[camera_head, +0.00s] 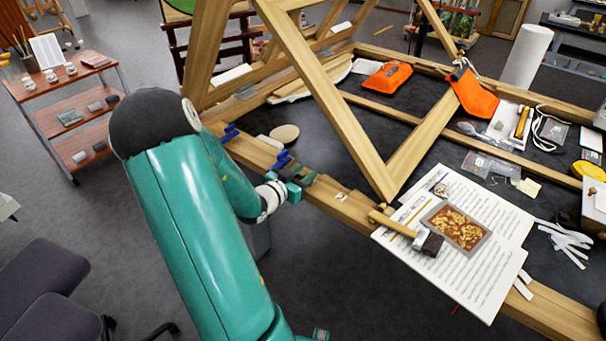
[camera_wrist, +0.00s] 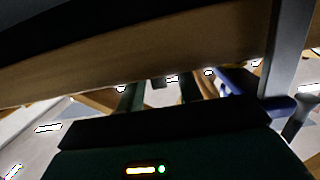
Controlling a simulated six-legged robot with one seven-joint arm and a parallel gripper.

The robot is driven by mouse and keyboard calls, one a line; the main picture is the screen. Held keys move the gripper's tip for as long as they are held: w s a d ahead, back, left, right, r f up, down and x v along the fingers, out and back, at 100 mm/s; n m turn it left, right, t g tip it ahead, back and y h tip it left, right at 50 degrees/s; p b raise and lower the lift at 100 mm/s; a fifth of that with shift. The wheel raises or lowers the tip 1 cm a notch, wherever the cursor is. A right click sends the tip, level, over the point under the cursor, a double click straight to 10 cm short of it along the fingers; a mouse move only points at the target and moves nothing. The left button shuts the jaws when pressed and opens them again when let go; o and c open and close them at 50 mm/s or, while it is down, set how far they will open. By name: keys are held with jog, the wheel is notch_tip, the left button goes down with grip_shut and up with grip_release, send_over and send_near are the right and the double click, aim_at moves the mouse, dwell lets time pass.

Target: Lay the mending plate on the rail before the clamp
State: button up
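A pale wooden rail (camera_head: 328,193) runs along the near edge of the easel-like frame. Two blue clamps sit on it: one farther left (camera_head: 231,132) and one (camera_head: 282,160) beside my gripper (camera_head: 299,180). My gripper is low against the rail's near side. In the wrist view, its two dark fingers (camera_wrist: 162,98) stand apart below the rail (camera_wrist: 150,60), with a gap between them. A blue clamp handle (camera_wrist: 236,86) shows to their right. A small pale piece (camera_head: 341,196) lies on the rail right of my gripper; I cannot tell whether it is the mending plate.
Slanted wooden beams (camera_head: 325,95) rise over the rail. Orange pouches (camera_head: 386,76) lie behind. A shelf cart (camera_head: 75,110) stands left; open floor lies between.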

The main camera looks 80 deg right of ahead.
jog(key=v, duration=1.2)
jog(key=w+a+r+n+t+y, duration=0.1)
jog(key=w+a+n+t, duration=0.2)
jog(key=w, duration=0.4)
jog(key=w+a+r+n+t+y, duration=0.1)
jog(key=w+a+t+y, duration=0.1)
jog(key=w+a+t, duration=0.4)
jog(key=w+a+r+n+t+y, duration=0.1)
jog(key=w+n+t, duration=0.15)
jog(key=w, duration=0.55)
jog(key=w+a+r+n+t+y, duration=0.4)
jog(key=w+a+r+y, duration=0.1)
jog(key=a, duration=0.5)
jog(key=s+a+r+n+y, duration=0.1)
jog(key=a+r+n+y, duration=0.2)
jog(key=a, duration=0.5)
jog(key=a+r+n+y, duration=0.2)
jog(key=a+r+n, duration=0.1)
jog(key=a, duration=0.4)
jog(key=s+a+r+n+g, duration=0.3)
jog(key=s+a+n, duration=0.3)
jog(key=s, duration=0.7)
jog(key=shift+a+y, duration=0.4)
jog(key=shift+a, duration=0.55)
